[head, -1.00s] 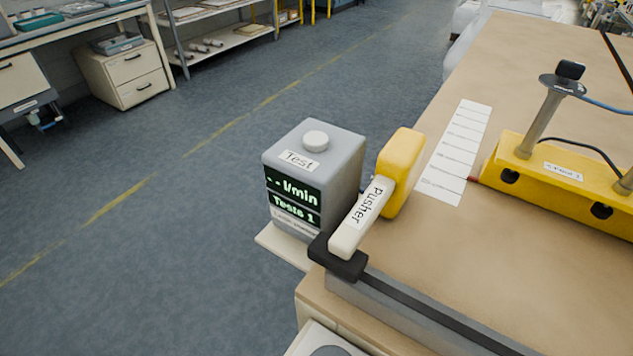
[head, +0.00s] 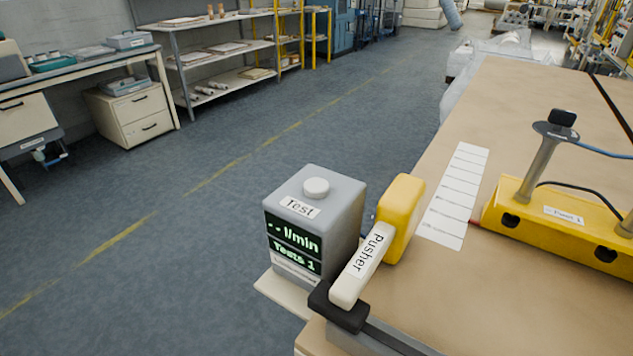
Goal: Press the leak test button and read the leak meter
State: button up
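The leak tester is a grey box (head: 345,230) in the head view, left of the table's edge on a small pale shelf (head: 283,293). A round white button (head: 316,187) sits on its top, behind a label reading "Test". The button stands proud and nothing touches it. The leak meter display (head: 292,246) on its front shows "- - l/min" in green, with "Tests 1" below. My gripper is not in view.
A white handle labelled "Pusher" (head: 360,268) with a yellow block (head: 402,215) stands just right of the tester. A yellow fixture with posts (head: 535,212) and a paper strip (head: 456,190) lie on the table (head: 525,110). The floor to the left is clear.

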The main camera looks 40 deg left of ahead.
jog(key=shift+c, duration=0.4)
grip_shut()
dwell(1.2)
